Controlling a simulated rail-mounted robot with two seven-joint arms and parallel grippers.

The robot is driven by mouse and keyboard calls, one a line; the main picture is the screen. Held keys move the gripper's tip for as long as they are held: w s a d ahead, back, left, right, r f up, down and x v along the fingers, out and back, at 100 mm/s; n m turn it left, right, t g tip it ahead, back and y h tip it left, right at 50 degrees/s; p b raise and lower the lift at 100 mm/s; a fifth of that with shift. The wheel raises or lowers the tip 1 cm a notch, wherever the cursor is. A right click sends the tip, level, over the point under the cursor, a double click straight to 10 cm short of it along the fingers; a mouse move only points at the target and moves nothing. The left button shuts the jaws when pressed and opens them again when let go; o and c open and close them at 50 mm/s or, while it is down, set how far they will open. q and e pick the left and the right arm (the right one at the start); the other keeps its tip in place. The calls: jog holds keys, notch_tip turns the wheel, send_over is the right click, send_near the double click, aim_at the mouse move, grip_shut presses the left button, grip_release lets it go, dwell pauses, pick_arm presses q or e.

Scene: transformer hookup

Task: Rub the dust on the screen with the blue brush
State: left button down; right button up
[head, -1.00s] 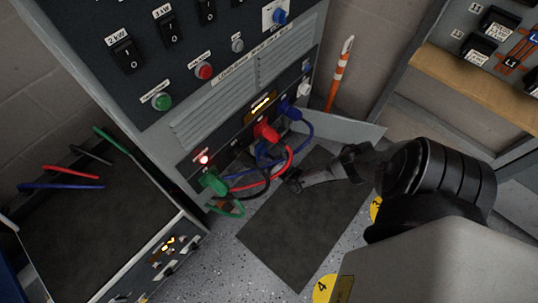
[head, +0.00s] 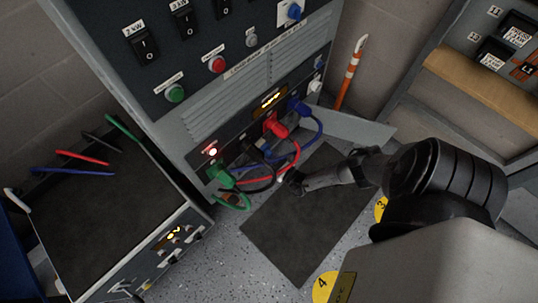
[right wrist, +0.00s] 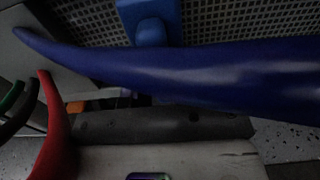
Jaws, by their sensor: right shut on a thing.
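The small amber-lit screen (head: 270,100) is on the lower front of the grey cabinet, above the red and blue plugs. No blue brush can be made out in either view. My right gripper (head: 290,182) is low in front of the cabinet, beside the hanging cables. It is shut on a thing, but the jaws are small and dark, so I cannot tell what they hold. In the right wrist view a thick blue cable (right wrist: 210,72) crosses close to the camera, below a blue plug (right wrist: 151,32). My left gripper is not in view.
Green (head: 220,172), red (head: 276,125) and blue (head: 300,107) plugs sit in the cabinet front with looping cables. A dark mat (head: 310,225) lies on the floor. A dark-topped unit (head: 90,215) stands left, an orange-and-white pole (head: 350,72) behind right.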

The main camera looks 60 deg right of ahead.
jog(key=shift+p+v, duration=0.35)
jog(key=shift+v, duration=1.9)
jog(key=shift+s, duration=0.1)
jog(key=v, duration=0.3)
